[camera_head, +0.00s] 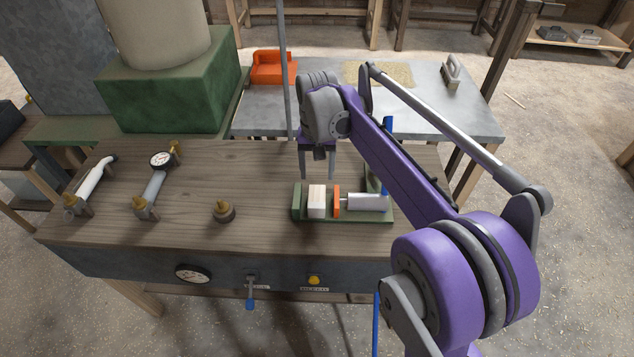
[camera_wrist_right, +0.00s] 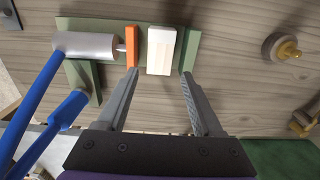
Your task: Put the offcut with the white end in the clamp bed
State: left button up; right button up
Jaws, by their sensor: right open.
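A pale wooden offcut with a white end (camera_head: 317,201) lies in the green clamp bed (camera_head: 298,204), between its end wall and the orange clamp jaw (camera_head: 336,201). In the right wrist view the offcut (camera_wrist_right: 161,50) shows narrow gaps to the orange jaw (camera_wrist_right: 131,46) and to the end wall. My right gripper (camera_head: 318,177) is open and empty, its fingers pointing down just behind and above the offcut. In the right wrist view its fingertips (camera_wrist_right: 160,74) are spread wider than the offcut and apart from it. My left gripper is not in view.
A grey cylinder (camera_head: 366,202) with a blue hose backs the orange jaw. An orange box (camera_head: 273,68) sits on the grey table behind.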

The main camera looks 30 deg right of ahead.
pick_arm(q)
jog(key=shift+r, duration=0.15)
pick_arm(e)
jog(key=s+a+f+n+t, duration=0.1)
jog(key=s+a+f+n, duration=0.1)
jog(key=s, duration=0.5)
jog(key=s+a+f+n+t, duration=0.2)
jog(key=s+a, duration=0.3)
jog(key=s, duration=0.3)
jog(key=s+a+f+n+t, duration=0.2)
jog(key=s+a+f, duration=0.1)
jog(key=s, duration=0.4)
jog(key=shift+s+a+f, duration=0.2)
jog(key=shift+s+f, duration=0.1)
jog(key=shift+f, duration=0.55)
